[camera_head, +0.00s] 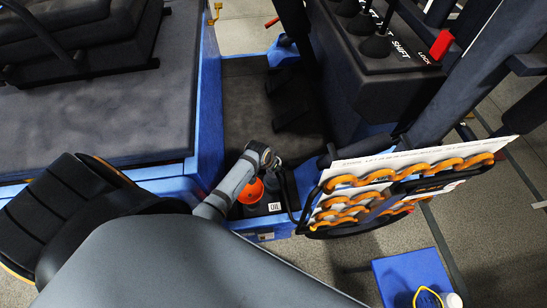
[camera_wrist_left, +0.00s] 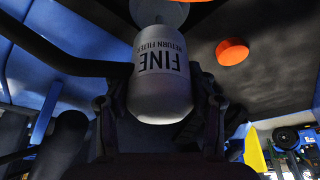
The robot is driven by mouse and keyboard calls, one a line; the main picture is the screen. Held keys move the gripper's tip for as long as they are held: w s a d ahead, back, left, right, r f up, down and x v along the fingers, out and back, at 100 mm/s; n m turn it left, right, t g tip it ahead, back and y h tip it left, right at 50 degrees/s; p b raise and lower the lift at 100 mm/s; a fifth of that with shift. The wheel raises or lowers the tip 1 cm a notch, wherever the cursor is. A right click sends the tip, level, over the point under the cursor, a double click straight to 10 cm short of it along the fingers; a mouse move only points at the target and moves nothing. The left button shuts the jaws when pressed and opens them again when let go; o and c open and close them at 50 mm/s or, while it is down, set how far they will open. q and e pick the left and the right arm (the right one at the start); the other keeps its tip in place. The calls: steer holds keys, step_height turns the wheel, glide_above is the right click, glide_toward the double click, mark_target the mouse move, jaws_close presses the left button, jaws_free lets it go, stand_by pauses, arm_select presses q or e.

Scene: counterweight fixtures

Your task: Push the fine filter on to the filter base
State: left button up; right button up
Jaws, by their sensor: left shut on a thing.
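The fine filter (camera_wrist_left: 160,90), a grey canister printed "FINE RETURN FILTER", stands in the middle of the left wrist view, its lettering upside down there. My left gripper (camera_wrist_left: 160,108) is shut on it, with a dark finger on each side. A grey round disc (camera_wrist_left: 165,12), which looks like the filter base, shows just beyond the filter's far end. The filter end overlaps it in the picture, and I cannot tell whether they touch. In the head view my left arm reaches into the blue-framed bay; the filter cannot be made out there. My right gripper is not in view.
An orange round cap (camera_wrist_left: 232,52) sits on the dark surface beside the filter. In the head view an orange part (camera_head: 250,191) and an "OIL" label (camera_head: 274,207) lie by my arm. A white panel with orange chain (camera_head: 405,175) stands close on the right.

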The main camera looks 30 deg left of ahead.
arm_select(q)
steer(key=shift+r, duration=0.1)
stand_by(0.3)
steer(key=shift+p, duration=0.45)
steer(key=shift+f+b, duration=1.05)
steer(key=shift+f, duration=0.45)
steer(key=shift+f, duration=0.4)
steer(key=shift+f+b, duration=0.4)
steer(key=shift+f, duration=0.1)
